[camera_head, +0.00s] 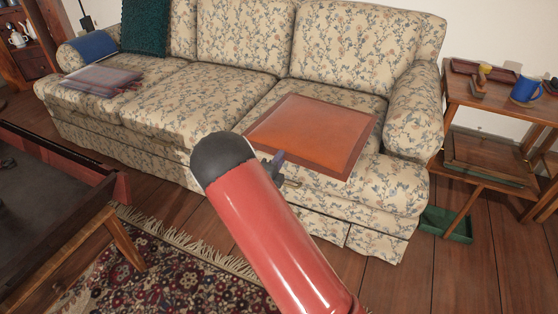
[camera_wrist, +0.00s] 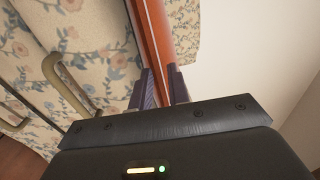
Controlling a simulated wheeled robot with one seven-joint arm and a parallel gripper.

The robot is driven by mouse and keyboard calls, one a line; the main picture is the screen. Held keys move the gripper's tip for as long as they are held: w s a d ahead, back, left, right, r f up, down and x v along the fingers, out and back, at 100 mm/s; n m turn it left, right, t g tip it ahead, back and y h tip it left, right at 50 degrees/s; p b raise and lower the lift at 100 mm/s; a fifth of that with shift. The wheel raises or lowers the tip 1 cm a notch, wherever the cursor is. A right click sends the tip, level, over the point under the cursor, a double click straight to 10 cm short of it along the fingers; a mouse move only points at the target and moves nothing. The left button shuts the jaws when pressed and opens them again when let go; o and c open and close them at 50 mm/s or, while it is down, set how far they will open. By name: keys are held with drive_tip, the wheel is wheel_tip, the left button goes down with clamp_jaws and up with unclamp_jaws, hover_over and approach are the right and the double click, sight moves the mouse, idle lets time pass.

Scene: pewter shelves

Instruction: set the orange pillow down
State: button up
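The orange pillow (camera_head: 313,133), flat and square with a darker red-brown border, is over the right seat of the floral sofa (camera_head: 205,102). I cannot tell whether it touches the seat cushion. My gripper (camera_head: 279,160) is at its near-left edge, partly hidden behind my red arm. In the wrist view my gripper (camera_wrist: 164,86) has its two dark purple fingers on either side of the pillow's edge (camera_wrist: 155,35), closed on it. Most of the pillow is out of that view.
A folded mauve cloth (camera_head: 102,79), a blue pillow (camera_head: 94,45) and a teal pillow (camera_head: 145,27) are at the sofa's left end. A dark wooden table (camera_head: 50,190) is at left.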

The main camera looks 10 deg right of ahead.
drive_tip(key=shift+o, duration=1.1)
drive_tip(key=shift+r, duration=0.1)
